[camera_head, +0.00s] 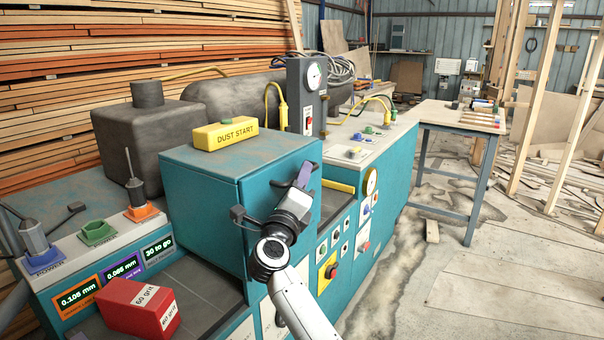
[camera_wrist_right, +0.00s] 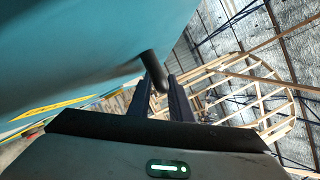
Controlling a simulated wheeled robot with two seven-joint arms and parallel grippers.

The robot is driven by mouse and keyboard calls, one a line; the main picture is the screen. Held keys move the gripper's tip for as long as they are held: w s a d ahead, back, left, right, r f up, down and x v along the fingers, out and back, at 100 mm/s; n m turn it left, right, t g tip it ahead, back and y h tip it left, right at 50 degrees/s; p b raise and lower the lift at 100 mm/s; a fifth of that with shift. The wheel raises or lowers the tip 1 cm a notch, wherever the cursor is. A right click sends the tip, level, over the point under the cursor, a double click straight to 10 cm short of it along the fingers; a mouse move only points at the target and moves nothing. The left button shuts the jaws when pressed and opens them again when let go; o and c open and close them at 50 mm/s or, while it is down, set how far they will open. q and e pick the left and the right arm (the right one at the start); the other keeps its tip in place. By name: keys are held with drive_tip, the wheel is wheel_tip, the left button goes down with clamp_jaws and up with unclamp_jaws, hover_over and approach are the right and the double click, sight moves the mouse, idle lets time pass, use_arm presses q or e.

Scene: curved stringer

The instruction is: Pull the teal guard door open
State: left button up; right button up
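The teal guard door (camera_head: 211,220) is the teal hood front on the machine, and it looks closed. A dark bar handle (camera_head: 240,214) sticks out from it, partly hidden behind my right gripper. My right gripper (camera_head: 305,174) is at the right part of the door face. In the right wrist view, the handle's dark rounded end (camera_wrist_right: 155,72) lies between the two fingers (camera_wrist_right: 160,95), which stand apart. I cannot tell whether they touch it. The teal surface (camera_wrist_right: 75,50) fills the upper left there. My left gripper is out of view.
A yellow DUST START box (camera_head: 226,134) sits on the hood. A control panel (camera_head: 335,258) is right of my arm. Open floor (camera_head: 480,275) lies to the right.

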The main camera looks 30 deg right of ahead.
drive_tip(key=shift+w+d, duration=0.25)
clamp_jaws()
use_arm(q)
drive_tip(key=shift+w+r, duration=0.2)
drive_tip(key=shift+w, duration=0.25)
use_arm(e)
drive_tip(key=shift+w, duration=0.1)
